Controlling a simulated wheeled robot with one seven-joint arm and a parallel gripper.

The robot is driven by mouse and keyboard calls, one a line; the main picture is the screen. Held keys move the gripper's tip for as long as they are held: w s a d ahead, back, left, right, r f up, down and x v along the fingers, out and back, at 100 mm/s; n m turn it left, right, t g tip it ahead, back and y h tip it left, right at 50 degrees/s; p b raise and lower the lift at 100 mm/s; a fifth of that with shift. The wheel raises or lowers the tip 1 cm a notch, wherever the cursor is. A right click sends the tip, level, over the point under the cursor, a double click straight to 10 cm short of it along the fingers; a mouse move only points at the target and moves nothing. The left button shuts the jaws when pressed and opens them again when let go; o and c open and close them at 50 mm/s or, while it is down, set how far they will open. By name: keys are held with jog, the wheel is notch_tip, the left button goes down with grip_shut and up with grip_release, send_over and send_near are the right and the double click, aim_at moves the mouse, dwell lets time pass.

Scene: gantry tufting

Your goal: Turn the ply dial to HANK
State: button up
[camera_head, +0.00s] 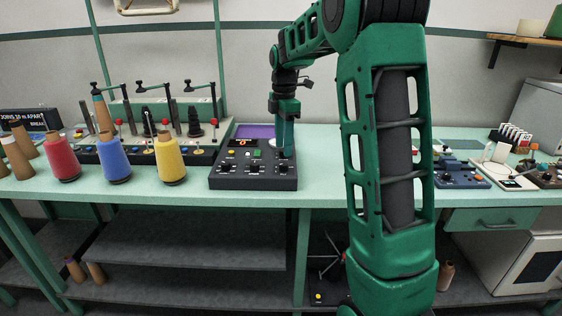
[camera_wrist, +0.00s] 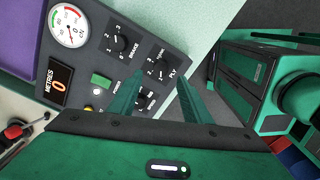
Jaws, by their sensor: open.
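The dark control panel (camera_head: 240,182) stands on the mint bench, and my gripper (camera_head: 285,155) points down over its right part. In the wrist view the ply dial (camera_wrist: 157,69) is a black knob beside the white word PLY. My open gripper (camera_wrist: 161,80) has its two green fingers on either side of the space just by this dial, with nothing held. I cannot tell how high the tips are above the panel. The dial's pointer setting and its small marks, HANK included, are too small to read.
The brake dial (camera_wrist: 120,43), a gauge (camera_wrist: 68,25), a red METRES display (camera_wrist: 58,85) and a green power switch (camera_wrist: 101,81) are on the same panel. Another knob (camera_wrist: 146,99) is partly hidden by a finger. Yarn cones, the yellow one (camera_head: 170,160) nearest, stand left.

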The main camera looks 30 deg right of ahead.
aim_at(283, 163)
jog(key=shift+f, duration=3.1)
jog(key=c, duration=1)
